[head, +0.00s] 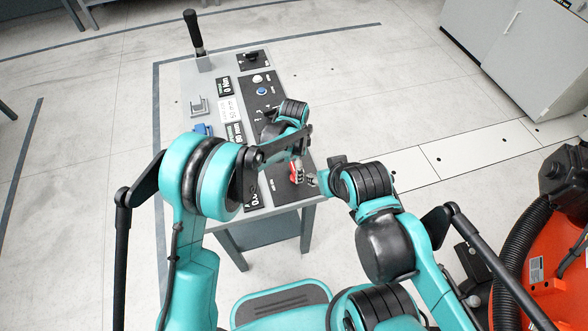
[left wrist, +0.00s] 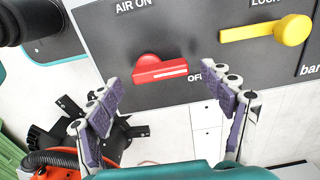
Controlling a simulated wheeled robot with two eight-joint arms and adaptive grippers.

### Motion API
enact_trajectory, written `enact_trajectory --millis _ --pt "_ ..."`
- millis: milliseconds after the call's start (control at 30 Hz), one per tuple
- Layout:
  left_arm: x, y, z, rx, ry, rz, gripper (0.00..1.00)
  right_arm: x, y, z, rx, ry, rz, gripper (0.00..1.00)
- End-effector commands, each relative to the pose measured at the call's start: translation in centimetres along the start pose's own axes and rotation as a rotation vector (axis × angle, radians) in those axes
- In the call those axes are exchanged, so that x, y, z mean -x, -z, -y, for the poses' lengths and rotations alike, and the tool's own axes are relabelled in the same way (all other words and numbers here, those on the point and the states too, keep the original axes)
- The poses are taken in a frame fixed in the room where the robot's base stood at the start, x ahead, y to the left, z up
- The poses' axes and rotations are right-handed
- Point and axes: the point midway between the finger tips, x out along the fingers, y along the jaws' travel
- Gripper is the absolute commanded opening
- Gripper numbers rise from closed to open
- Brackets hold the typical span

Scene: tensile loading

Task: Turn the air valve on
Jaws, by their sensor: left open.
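The red air valve handle (left wrist: 160,70) sits on a dark panel, between the "AIR ON" label (left wrist: 133,5) on its upper left and the "OFF" label (left wrist: 194,77) on its right. Its white-marked bar points right, towards "OFF". My left gripper (left wrist: 165,90) is open, its purple-padded fingers either side of the handle and apart from it. In the head view the red handle (head: 296,172) shows at the near end of the control table, partly hidden by my left arm. My right arm's end is close to the table's near right corner; its fingers are not clear.
A yellow lever (left wrist: 290,30) sits right of the valve, by a "LOCK" label. The control table (head: 180,105) carries several knobs and a black upright lever (head: 195,35). An orange machine (head: 560,265) stands at right. Grey cabinets (head: 530,50) are at the back right.

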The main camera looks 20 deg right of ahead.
Motion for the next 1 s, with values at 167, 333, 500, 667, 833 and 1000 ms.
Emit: enact_trajectory --millis 167,333,500,667,833,1000 --pt "-1.23 -0.01 0.02 0.001 0.0 0.0 0.81 -0.35 -0.24 0.0 0.0 0.0 0.0 0.4" --pt "-1.25 -0.02 0.02 0.001 0.0 0.0 0.81 -0.31 -0.21 0.0 0.0 0.0 0.0 0.4" --pt "-1.22 -0.02 0.02 0.001 0.0 0.0 0.57 -0.3 -0.21 0.0 0.0 0.0 0.0 0.4" --pt "-1.22 -0.02 0.01 0.001 0.0 0.0 0.31 -0.31 -0.21 0.0 0.0 0.0 0.0 0.4" --pt "-1.23 -0.03 0.01 0.006 0.0 0.0 0.31 -0.32 -0.22 0.0 0.0 0.0 0.0 0.4" --pt "-1.26 -0.09 0.0 0.043 0.0 0.0 0.31 -0.38 -0.27 0.0 0.0 0.0 0.0 0.4"
